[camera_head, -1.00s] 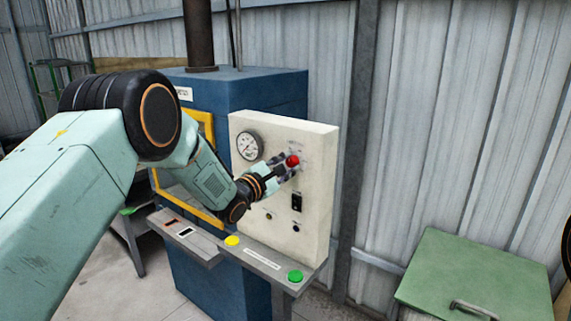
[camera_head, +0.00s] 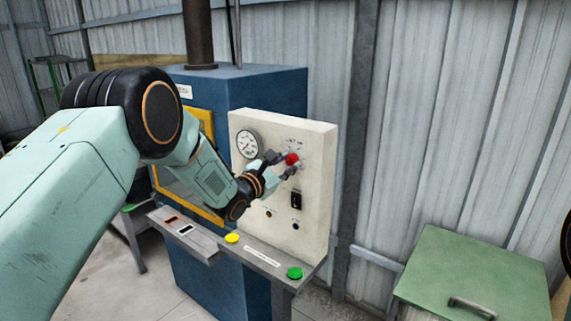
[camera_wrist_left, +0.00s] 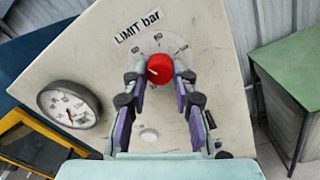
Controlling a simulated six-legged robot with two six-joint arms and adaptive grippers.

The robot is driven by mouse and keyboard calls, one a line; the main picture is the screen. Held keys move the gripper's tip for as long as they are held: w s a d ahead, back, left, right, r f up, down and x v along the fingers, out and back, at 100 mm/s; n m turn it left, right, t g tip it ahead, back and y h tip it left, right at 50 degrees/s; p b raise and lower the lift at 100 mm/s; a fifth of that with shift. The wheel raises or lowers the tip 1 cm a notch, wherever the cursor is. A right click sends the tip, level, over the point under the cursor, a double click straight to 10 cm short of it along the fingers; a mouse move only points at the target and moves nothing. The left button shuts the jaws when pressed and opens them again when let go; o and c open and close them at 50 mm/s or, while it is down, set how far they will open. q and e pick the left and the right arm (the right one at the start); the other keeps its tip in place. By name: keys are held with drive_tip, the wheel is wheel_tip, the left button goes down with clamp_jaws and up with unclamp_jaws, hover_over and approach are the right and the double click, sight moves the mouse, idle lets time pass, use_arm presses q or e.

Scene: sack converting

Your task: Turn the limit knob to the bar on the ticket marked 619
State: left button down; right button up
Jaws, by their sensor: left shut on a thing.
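The red limit knob (camera_head: 292,159) sits on the upper part of the cream control panel (camera_head: 318,195). In the left wrist view the knob (camera_wrist_left: 159,70) has a pale pointer mark and a printed scale around it, under a "LIMIT bar" label (camera_wrist_left: 137,27). The scale numbers are too small to read surely. My left gripper (camera_head: 280,165) is shut on the knob, with one finger on each side, as the left wrist view (camera_wrist_left: 159,78) also shows. No ticket marked 619 can be made out. My right gripper is not in view.
A round gauge (camera_head: 249,145) is left of the knob, and a black switch (camera_head: 296,201) is below it. A green cabinet (camera_head: 470,270) stands at right.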

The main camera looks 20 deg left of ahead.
use_arm(q)
drive_tip(key=shift+w+r, duration=0.1)
drive_tip(key=shift+r, duration=0.3)
drive_tip(key=c, duration=1.4)
unclamp_jaws()
drive_tip(key=o, duration=0.3)
drive_tip(key=shift+d+f, duration=0.15)
drive_tip(key=shift+f, duration=0.15)
drive_tip(key=shift+o, duration=0.2)
drive_tip(key=shift+s+a, duration=0.35)
drive_tip(key=shift+s, duration=0.15)
drive_tip(key=v, duration=1)
drive_tip(key=shift+s, duration=0.45)
drive_tip(key=shift+r, duration=0.1)
